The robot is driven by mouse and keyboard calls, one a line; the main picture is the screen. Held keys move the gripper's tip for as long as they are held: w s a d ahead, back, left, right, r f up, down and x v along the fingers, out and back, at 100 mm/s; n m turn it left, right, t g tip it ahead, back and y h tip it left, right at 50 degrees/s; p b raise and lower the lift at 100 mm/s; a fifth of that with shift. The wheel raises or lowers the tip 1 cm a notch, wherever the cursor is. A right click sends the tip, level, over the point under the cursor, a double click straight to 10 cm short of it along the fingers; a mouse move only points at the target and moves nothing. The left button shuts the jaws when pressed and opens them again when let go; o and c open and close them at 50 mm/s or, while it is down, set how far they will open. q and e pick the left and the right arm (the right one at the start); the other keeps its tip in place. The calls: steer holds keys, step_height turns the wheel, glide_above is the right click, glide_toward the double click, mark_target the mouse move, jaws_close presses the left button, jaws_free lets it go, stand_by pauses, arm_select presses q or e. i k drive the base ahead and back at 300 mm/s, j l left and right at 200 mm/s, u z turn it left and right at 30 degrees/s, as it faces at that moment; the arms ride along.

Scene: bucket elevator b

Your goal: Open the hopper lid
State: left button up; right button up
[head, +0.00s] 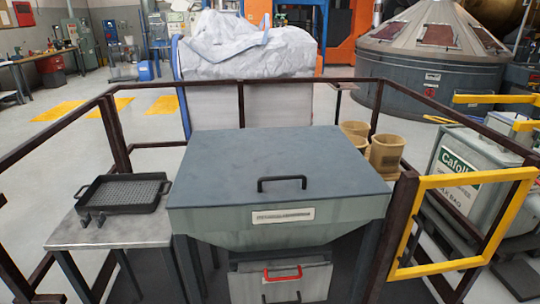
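The hopper (252,234) stands straight ahead in the head view, a grey-green box with tapering sides and a label on its front. Its flat dark grey lid (255,163) lies shut across the top. Neither of my grippers is in view.
A metal side table (120,231) with a black mesh tray (124,192) stands left of the hopper. Brown railings (118,138) run around the area. A yellow gate (462,222) is at the right. Tan buckets (386,153) stand behind the hopper's right side. A red-handled drawer (282,274) sits below.

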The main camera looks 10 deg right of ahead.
mark_target(264, 165)
steer(key=i+j, duration=0.2)
steer(key=i, duration=0.25)
steer(key=i+j, duration=0.15)
steer(key=i, duration=0.35)
steer(key=i+j, duration=0.2)
steer(key=i, duration=0.25)
steer(key=l+z, duration=0.05)
